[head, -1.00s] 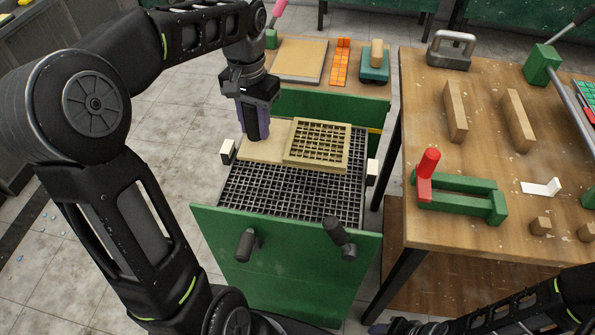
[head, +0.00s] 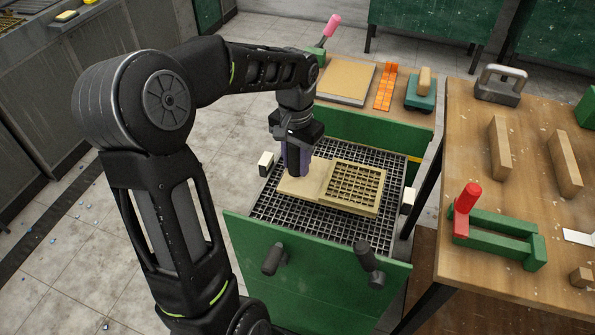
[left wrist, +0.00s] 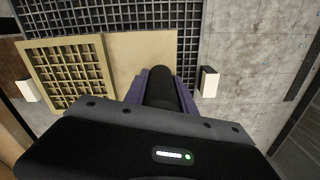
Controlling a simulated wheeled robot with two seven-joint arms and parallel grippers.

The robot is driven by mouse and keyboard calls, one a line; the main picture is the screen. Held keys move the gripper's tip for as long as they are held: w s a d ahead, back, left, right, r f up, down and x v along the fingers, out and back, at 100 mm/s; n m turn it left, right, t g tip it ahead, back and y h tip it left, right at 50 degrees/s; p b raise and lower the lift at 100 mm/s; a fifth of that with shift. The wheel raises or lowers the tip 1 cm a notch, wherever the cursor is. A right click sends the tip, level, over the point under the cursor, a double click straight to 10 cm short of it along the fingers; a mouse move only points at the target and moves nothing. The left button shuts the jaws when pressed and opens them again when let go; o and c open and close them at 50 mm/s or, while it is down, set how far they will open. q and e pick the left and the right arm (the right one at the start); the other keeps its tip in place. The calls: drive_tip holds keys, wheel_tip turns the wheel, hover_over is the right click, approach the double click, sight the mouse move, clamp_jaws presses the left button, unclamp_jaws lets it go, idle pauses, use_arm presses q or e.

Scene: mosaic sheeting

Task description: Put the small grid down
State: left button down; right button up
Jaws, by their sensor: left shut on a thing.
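The small grid (head: 354,187) is a beige square lattice in a raised frame with a flat plain board on its left side. My left gripper (head: 298,170) points down and is shut on the plain board, with purple fingers. The grid lies level over the dark mesh (head: 279,218) of the green box. I cannot tell whether it touches the mesh. In the left wrist view the grid (left wrist: 70,72) is at the left, with the purple fingers (left wrist: 163,82) at the board's edge. My right gripper is not in view.
The green box (head: 310,285) has two dark handles in front and white blocks (head: 266,163) (head: 407,200) at its sides. A wooden table (head: 500,185) on the right bears a green fixture with a red handle (head: 467,198). Mesh is bare around the grid.

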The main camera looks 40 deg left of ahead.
use_arm(q)
drive_tip(key=shift+f, duration=1.85)
drive_tip(key=shift+f, duration=0.15)
drive_tip(key=c, duration=1)
unclamp_jaws()
drive_tip(key=shift+c, duration=0.2)
wheel_tip(320, 180, up, 12)
drive_tip(key=shift+r, duration=0.2)
